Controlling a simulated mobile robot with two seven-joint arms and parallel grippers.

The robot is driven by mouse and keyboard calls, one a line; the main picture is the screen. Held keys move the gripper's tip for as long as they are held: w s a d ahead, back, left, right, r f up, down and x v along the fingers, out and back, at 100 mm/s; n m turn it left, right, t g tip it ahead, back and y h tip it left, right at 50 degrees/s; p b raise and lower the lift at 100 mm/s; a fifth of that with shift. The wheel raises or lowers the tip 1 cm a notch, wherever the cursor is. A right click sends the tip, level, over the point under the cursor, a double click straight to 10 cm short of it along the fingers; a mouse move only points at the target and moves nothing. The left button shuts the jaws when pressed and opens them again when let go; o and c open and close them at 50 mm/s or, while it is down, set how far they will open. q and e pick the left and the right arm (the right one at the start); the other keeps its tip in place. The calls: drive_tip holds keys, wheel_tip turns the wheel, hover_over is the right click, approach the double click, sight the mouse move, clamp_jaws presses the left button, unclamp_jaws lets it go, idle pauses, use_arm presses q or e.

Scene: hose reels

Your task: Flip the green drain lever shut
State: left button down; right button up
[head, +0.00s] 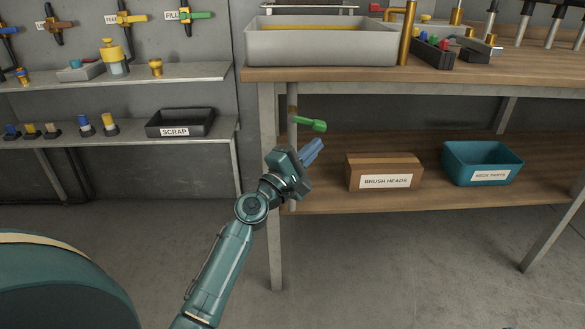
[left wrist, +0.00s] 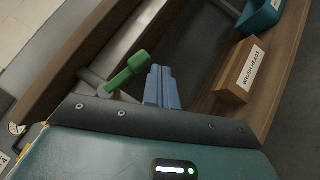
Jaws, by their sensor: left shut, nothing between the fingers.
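The green drain lever (head: 310,124) sits on a vertical pipe under the workbench, below the grey basin, and sticks out to the right. It also shows in the left wrist view (left wrist: 129,69), just left of the blue fingers. My left gripper (head: 314,150) is just below the lever in the head view, its blue fingers shut together and empty. The fingers show at the centre of the left wrist view (left wrist: 158,87). I see a small gap between lever and fingers, though contact is hard to judge. My right gripper is not in view.
The grey basin (head: 322,45) sits on the workbench above. On the lower bench shelf stand the BRUSH HEADS box (head: 384,168) and a teal bin (head: 483,163). A bench leg (head: 268,130) stands left of the pipe. A SCRAP tray (head: 181,123) is on the wall shelf. The floor in front is clear.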

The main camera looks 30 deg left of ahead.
use_arm(q)
drive_tip(key=b+v, duration=0.1)
drive_tip(key=v, duration=0.9)
drive_tip(key=shift+s+b, duration=0.35)
drive_tip(key=shift+s, duration=0.05)
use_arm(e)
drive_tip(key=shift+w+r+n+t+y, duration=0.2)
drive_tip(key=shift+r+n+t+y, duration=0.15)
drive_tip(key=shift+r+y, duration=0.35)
use_arm(q)
drive_tip(key=shift+f, duration=0.15)
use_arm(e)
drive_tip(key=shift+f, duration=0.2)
